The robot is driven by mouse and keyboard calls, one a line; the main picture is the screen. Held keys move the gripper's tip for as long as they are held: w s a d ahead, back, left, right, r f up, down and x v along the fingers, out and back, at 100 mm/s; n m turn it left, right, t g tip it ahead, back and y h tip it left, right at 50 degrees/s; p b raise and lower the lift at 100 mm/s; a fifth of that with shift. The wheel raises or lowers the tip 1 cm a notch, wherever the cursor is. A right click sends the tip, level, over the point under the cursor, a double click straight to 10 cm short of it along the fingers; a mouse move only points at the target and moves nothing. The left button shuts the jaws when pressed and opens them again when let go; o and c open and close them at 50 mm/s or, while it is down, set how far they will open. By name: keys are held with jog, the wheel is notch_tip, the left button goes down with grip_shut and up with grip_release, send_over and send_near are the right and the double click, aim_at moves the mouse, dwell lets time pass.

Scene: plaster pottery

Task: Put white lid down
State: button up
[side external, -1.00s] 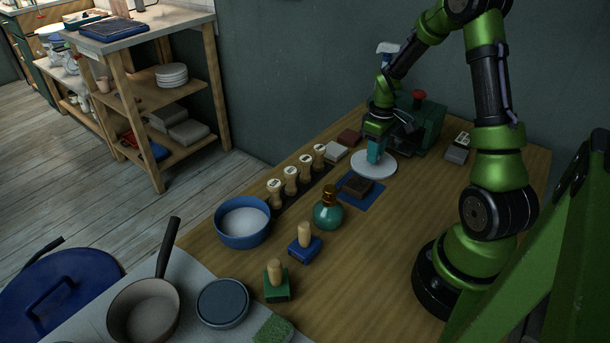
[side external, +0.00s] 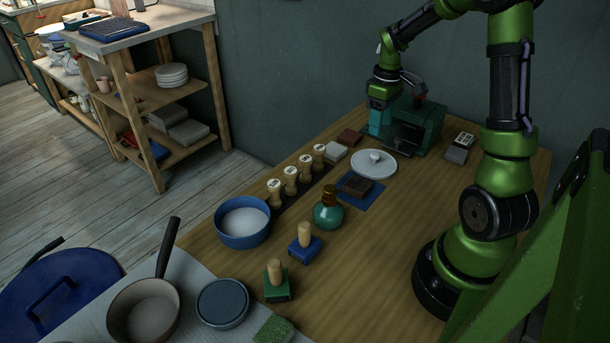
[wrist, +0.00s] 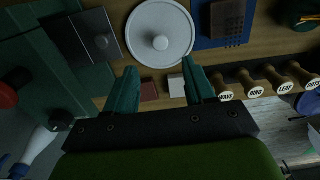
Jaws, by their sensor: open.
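The white lid (side external: 374,164) is a round disc with a small knob on top, lying flat on the wooden table beside the blue mat (side external: 373,200). It also shows in the wrist view (wrist: 160,30), ahead of the fingers. My gripper (side external: 375,126) is up and behind the lid, apart from it, next to the green machine. In the wrist view my gripper (wrist: 158,84) has its two teal fingers spread with nothing between them.
The green machine (side external: 428,122) stands close to my gripper. A dark brown block (side external: 357,185) sits on the blue mat. The table's front right is clear.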

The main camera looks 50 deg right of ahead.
jog(key=a+r+m+t, duration=0.1)
jog(key=a+r+t, duration=0.2)
jog(key=a+r, duration=0.85)
jog(key=s+a+m+t+y, duration=0.1)
jog(key=s+a+t, duration=0.1)
jog(key=a, duration=0.5)
jog(key=s+a+r+m+t+y, duration=0.1)
jog(key=s+a+m+t, duration=0.1)
jog(key=s+a, duration=0.3)
jog(key=a, duration=0.3)
jog(key=shift+s+a+r, duration=0.15)
jog(key=shift+s+r, duration=0.1)
